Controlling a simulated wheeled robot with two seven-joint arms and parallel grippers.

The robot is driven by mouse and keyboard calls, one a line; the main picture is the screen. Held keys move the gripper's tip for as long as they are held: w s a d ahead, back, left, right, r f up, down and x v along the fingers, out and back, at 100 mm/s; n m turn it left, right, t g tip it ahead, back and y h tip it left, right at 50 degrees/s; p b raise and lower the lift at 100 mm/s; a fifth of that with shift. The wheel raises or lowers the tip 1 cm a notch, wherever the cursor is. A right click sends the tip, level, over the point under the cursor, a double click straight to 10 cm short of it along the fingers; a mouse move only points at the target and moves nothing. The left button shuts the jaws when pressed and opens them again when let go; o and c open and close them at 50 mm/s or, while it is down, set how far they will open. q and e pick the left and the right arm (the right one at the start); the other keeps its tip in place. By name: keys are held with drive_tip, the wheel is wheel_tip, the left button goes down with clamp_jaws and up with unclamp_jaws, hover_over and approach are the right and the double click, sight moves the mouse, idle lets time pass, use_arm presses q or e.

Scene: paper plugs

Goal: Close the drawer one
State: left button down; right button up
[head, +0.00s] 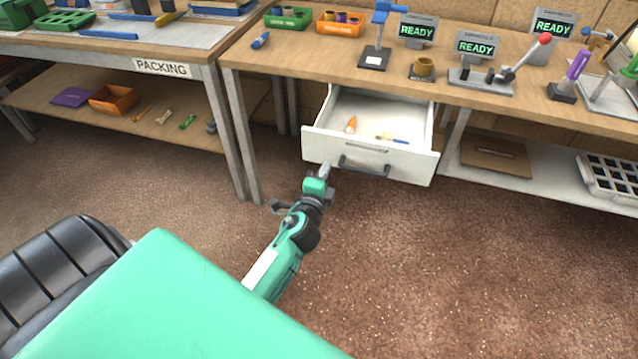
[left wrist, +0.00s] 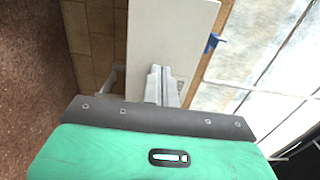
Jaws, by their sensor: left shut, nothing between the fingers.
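The white drawer (head: 408,167) under the middle workbench stands pulled out, with a dark grey handle (head: 365,168) on its front. An orange-tipped item and a thin blue and yellow item lie inside it. My left gripper (head: 324,171) is shut and empty, with its fingertips by the lower left part of the drawer front, left of the handle. In the left wrist view the shut fingers (left wrist: 160,84) point at a white panel (left wrist: 172,30), which looks like the drawer front. I cannot tell whether they touch it. My right gripper is not in view.
The workbench (head: 310,60) above the drawer carries bins, stands and several "READY" displays (head: 417,31). A packing bench (head: 150,58) stands at the left. The floor before the drawer is clear.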

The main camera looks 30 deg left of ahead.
sight(332, 153)
use_arm(q)
drive_tip(key=shift+x, duration=2)
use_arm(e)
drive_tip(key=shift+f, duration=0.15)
